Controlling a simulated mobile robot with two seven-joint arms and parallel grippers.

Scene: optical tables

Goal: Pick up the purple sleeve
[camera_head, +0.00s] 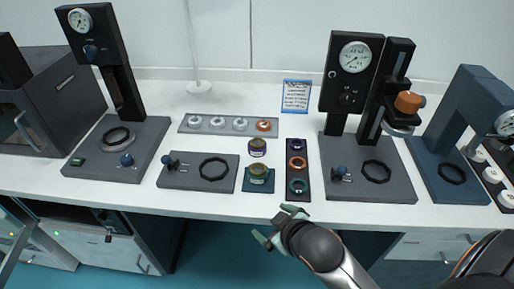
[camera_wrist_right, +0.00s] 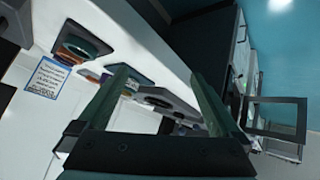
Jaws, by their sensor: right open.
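In the head view a small purple ring-shaped sleeve (camera_head: 297,144) sits at the far end of a narrow dark tray (camera_head: 303,199). An orange ring (camera_head: 297,162) and a teal ring (camera_head: 298,185) sit nearer in the same tray. My right gripper (camera_head: 274,226) is open and empty, off the table's front edge and nearer than the tray, apart from the sleeve. Its two fingers (camera_wrist_right: 160,85) also show spread in the wrist view, with nothing between them. I cannot make out the purple sleeve in the wrist view. My left gripper is not in view.
A plate with a black ring (camera_head: 214,167) lies further left. A gauge press (camera_head: 354,57) stands right of the tray. Bare white table surrounds the sign.

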